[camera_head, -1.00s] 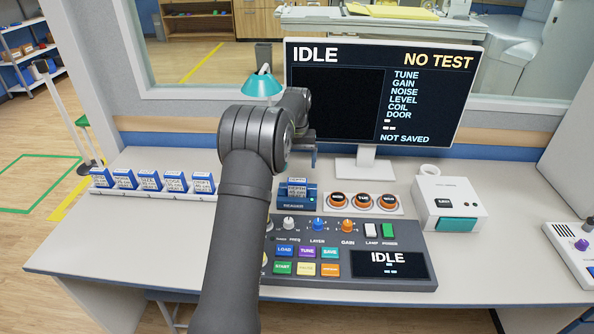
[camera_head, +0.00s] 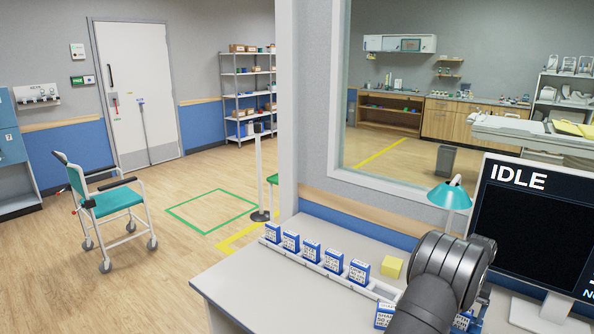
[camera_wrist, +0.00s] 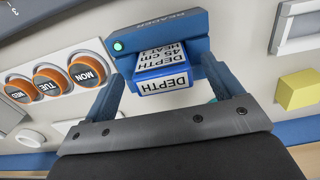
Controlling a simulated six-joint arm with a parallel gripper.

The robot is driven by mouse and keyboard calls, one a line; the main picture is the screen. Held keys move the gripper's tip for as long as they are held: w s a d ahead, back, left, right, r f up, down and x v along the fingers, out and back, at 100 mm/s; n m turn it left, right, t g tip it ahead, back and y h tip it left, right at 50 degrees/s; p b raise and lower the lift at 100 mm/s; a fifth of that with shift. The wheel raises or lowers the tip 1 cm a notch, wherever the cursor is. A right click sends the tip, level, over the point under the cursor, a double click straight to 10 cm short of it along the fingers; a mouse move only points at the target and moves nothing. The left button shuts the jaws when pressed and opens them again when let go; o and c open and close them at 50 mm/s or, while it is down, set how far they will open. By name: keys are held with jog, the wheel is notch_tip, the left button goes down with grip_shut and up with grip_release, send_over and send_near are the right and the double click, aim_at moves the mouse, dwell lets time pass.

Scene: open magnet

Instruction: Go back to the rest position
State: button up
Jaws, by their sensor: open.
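In the wrist view, my gripper (camera_wrist: 162,75) is open. Its two blue fingers are on either side of a blue and white card marked DEPTH (camera_wrist: 163,75), with gaps visible beside it. The card sits in the blue reader (camera_wrist: 170,27), whose small light is green. Whether a finger touches the reader is hard to tell. In the head view, my dark arm is at the lower right and hides most of the gripper and reader.
A white rack (camera_head: 335,280) holds several blue cards at the desk's left. Another card (camera_head: 385,316) stands near my arm. A yellow block (camera_head: 391,268), teal lamp (camera_head: 450,195) and monitor (camera_head: 535,225) are close by. The wrist view shows round orange-ringed buttons (camera_wrist: 52,83).

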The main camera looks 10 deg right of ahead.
notch_tip(320, 180, down, 4)
jog(key=shift+r, duration=0.2)
notch_tip(320, 180, up, 2)
jog(key=shift+r, duration=0.95)
